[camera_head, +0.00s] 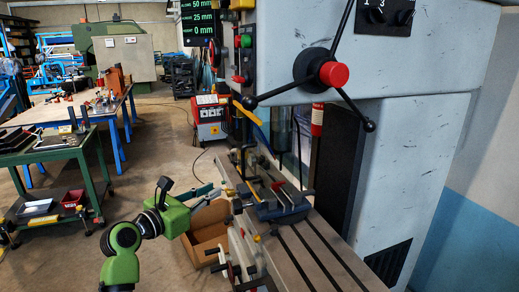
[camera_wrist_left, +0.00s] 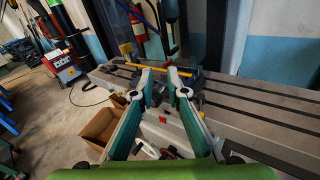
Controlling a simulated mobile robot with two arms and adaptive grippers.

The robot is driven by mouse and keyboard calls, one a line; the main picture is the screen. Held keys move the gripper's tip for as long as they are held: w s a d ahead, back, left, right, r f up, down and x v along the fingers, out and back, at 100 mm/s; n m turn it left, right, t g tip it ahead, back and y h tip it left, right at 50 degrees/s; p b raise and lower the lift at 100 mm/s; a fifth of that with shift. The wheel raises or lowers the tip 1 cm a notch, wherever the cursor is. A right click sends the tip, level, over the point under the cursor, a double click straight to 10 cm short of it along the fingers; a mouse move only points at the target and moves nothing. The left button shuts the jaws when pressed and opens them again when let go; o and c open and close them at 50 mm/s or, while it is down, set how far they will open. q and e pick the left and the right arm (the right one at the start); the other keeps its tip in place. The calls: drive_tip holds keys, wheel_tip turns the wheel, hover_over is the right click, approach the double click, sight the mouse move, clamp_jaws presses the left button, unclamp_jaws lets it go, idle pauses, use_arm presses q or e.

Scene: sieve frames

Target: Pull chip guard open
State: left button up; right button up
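The machine tool (camera_head: 340,70) stands at the right, with a red-hubbed handle wheel (camera_head: 333,74). A yellow bar (camera_head: 250,112) slopes under its head; it may belong to the chip guard, but I cannot clearly make out the guard. A yellow bar also crosses above the bed in the left wrist view (camera_wrist_left: 128,65). My left gripper (camera_head: 226,189) is left of the vise (camera_head: 280,204). In the left wrist view its two fingers (camera_wrist_left: 160,75) point toward the vise, with a gap between the tips and nothing held. My right gripper is out of view.
The slotted machine bed (camera_head: 325,255) extends to the front right. A cardboard box (camera_head: 207,240) sits on the floor below my left gripper. A green cart (camera_head: 45,150) and a workbench (camera_head: 85,105) stand at left. Open floor lies between them and the machine.

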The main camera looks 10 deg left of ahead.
use_arm(q)
wheel_tip(320, 180, up, 5)
drive_tip(key=p, duration=0.3)
hover_over(243, 175)
drive_tip(key=shift+w+r+n+t+h, duration=0.1)
drive_tip(key=shift+w+n+t+h, duration=0.2)
drive_tip(key=shift+n+h, duration=0.1)
clamp_jaws()
